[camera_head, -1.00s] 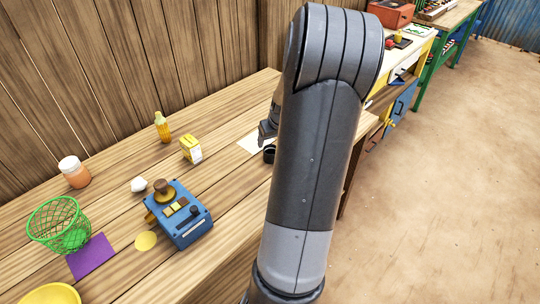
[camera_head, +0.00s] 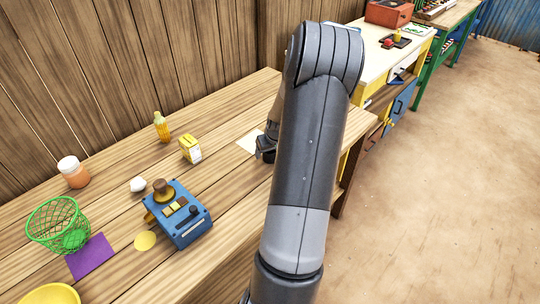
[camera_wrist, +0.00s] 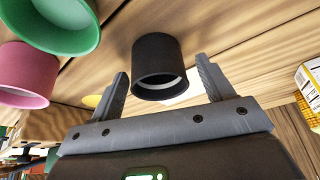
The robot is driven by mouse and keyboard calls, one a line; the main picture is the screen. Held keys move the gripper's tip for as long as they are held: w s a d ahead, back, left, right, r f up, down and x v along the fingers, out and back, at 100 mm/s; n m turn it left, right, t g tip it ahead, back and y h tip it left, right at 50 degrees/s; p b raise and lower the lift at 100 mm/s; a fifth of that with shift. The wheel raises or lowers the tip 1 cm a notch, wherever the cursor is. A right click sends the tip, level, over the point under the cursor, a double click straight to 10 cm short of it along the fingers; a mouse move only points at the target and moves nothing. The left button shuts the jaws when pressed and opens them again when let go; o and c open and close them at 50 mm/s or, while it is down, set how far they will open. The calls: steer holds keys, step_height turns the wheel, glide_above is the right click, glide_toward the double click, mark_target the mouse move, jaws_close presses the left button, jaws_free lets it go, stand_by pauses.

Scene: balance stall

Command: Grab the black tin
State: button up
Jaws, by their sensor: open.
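The black tin (camera_wrist: 160,58) is a dark, open-ended cylinder with a pale inner rim in the wrist view. It lies between and just beyond the two grey fingers of my gripper (camera_wrist: 163,67), which are spread apart on either side of it. A gap shows between each finger and the tin. In the head view my gripper (camera_head: 264,147) is low over the wooden table beside a white sheet (camera_head: 248,142). There the tin is hard to tell apart from the dark gripper, and my arm hides what is behind it.
A green cup (camera_wrist: 68,38) and a pink cup (camera_wrist: 27,78) are left of the tin in the wrist view. A yellow carton (camera_head: 190,149), a yellow bottle (camera_head: 162,127), a blue scale (camera_head: 180,215) and a green basket (camera_head: 58,224) stand on the table's left part.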

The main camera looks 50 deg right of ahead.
steer(key=shift+c, duration=0.2)
steer(key=c, duration=1)
steer(key=shift+r, duration=0.1)
